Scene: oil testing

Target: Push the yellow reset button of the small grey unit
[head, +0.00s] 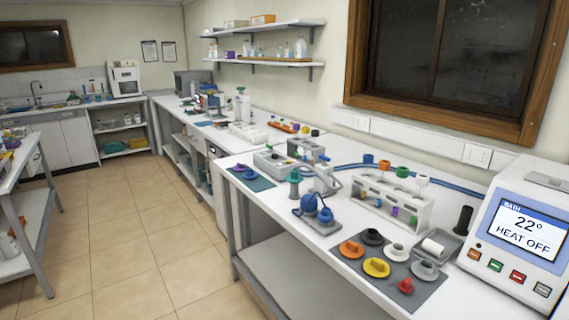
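Neither of my grippers shows in the head view. Two small greyish units stand on the right-hand bench, left of the white rack: a light grey box (270,162) and a darker grey one (306,149) just behind it. I cannot tell which is the task's unit, and I cannot make out a yellow reset button on either at this size. A yellow round piece with a raised grip (376,267) lies on a grey mat at the front, apart from both units.
The grey mat (348,259) also holds orange, red, black and white pieces. A white rack (390,203) stands behind it. A blue-and-grey apparatus (316,211) is left of it. A bath unit (520,235) reading "22° HEAT OFF" stands right. The tiled floor (150,240) is clear.

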